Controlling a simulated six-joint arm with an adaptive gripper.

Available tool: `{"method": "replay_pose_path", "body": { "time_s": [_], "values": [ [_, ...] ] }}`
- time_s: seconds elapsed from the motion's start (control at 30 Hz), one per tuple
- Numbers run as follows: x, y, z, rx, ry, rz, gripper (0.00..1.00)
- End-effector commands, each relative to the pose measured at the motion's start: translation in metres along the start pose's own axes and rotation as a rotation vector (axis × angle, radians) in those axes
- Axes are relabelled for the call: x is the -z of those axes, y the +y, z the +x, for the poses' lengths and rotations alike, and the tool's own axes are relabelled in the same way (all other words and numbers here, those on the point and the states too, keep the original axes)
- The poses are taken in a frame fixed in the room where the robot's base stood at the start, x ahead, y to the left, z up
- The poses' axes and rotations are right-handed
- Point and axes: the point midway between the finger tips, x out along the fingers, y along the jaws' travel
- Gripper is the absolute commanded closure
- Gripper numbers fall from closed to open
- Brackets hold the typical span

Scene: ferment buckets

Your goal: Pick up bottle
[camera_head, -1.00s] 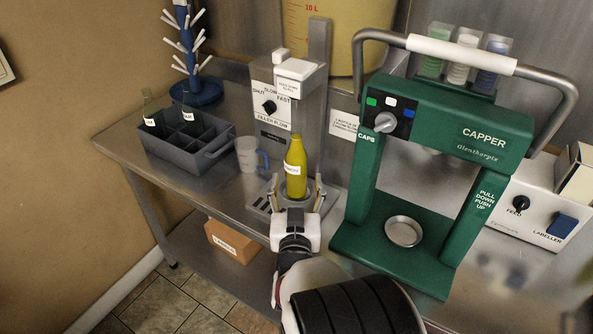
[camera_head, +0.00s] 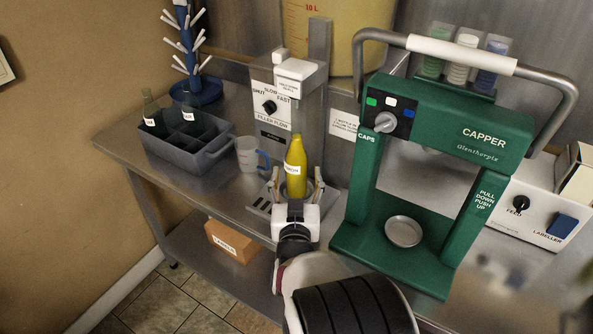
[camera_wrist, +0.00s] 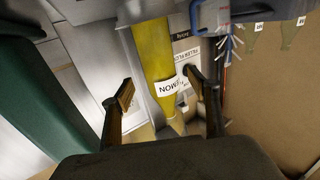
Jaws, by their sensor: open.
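A yellow bottle (camera_head: 295,168) with a white label stands upright at the filler, under its spout. In the wrist view the bottle (camera_wrist: 156,62) shows ahead, beyond and between my fingers. My gripper (camera_head: 293,187) is open, with one finger on each side of the bottle's lower part in the head view. In the wrist view my gripper (camera_wrist: 160,95) has a clear gap between its fingers, and neither visibly touches the bottle. The bottle's base is partly hidden by my gripper in the head view.
The green capper (camera_head: 440,130) stands close on the right. The filler (camera_head: 285,95) is behind the bottle. A measuring jug (camera_head: 248,154) and a grey crate (camera_head: 170,152) holding green bottles are on the left. A labeller (camera_head: 540,205) stands far right.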

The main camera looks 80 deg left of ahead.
Motion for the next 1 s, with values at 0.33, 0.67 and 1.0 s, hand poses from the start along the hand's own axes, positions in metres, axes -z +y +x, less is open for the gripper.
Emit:
{"method": "replay_pose_path", "body": {
  "time_s": [0.33, 0.67, 1.0],
  "values": [
    [-0.008, -0.001, 0.026, 0.0, 0.002, 0.0, 0.4],
    [-0.008, -0.001, 0.041, 0.001, -0.001, 0.0, 0.4],
    [-0.008, -0.001, 0.041, 0.001, 0.0, 0.0, 0.4]
  ]
}}
